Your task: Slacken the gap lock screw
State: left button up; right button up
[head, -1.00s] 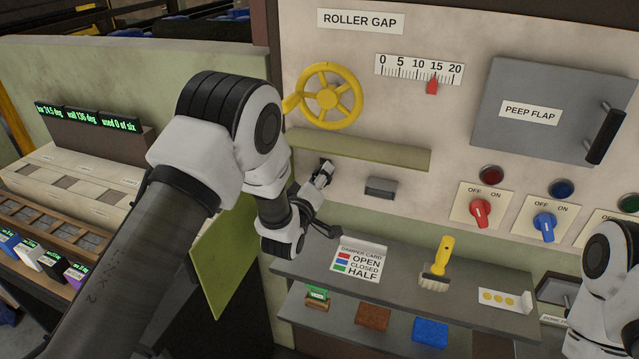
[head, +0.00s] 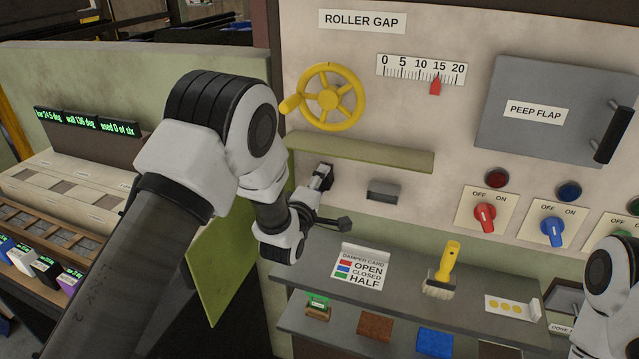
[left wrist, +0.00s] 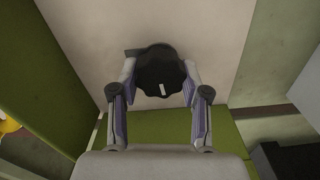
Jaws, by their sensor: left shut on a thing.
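The gap lock screw is a dark lobed knob (left wrist: 160,68) with a small white mark near its lower edge in the left wrist view. It sits on the pale panel under the green ledge. My left gripper (left wrist: 160,76) has one finger on each side of the knob and is shut on it. In the head view my left gripper (head: 321,184) reaches the panel below the yellow handwheel (head: 330,97), and its fingers mostly hide the knob. My right arm shows only at the lower right edge; its gripper is out of view.
A green ledge (head: 370,151) juts out above my left gripper. A small grey block (head: 383,191) is to its right. Below, a grey shelf (head: 400,285) holds a damper card (head: 362,268) and a yellow brush (head: 445,270). The gap scale's red pointer (head: 435,87) is near 15.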

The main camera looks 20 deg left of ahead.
pick_arm(q)
jog(key=o, duration=1.1)
jog(key=shift+d, duration=0.1)
jog(key=shift+o, duration=0.2)
jog(key=shift+w, duration=0.15)
jog(key=s, duration=1.2)
jog(key=shift+a, duration=0.2)
jog(key=shift+f, duration=0.15)
